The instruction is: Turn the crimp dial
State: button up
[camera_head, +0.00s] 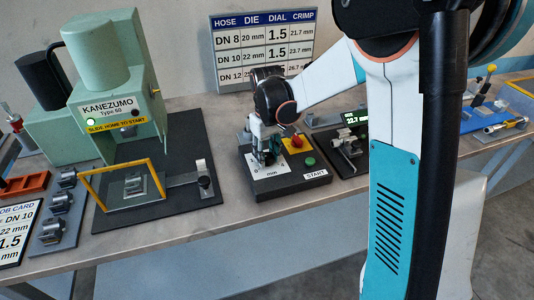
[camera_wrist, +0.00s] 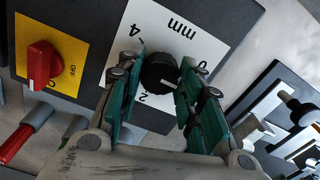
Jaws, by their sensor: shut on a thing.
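The black crimp dial knob (camera_wrist: 160,72) stands on a white scale plate (camera_wrist: 150,20) marked in mm, in the wrist view. A short white mark shows on the knob's lower right side; the exact reading cannot be told. My gripper (camera_wrist: 160,76) has its green-padded fingers on both sides of the knob, shut on it. In the head view my gripper (camera_head: 267,158) points down at the control box (camera_head: 290,184), and the knob is mostly hidden behind the fingers.
A red switch (camera_wrist: 41,62) on a yellow plate sits beside the dial. A green START button (camera_head: 310,161) is on the box front. The green crimp press (camera_head: 110,85) stands left with a yellow guard (camera_head: 90,187). The dial chart (camera_head: 262,45) and job card (camera_head: 17,230) are readable.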

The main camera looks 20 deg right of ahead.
aim_at(267, 156)
dwell(0.4)
jog(key=o, duration=1.1)
jog(key=shift+c, duration=0.2)
notch_tip(267, 156, up, 12)
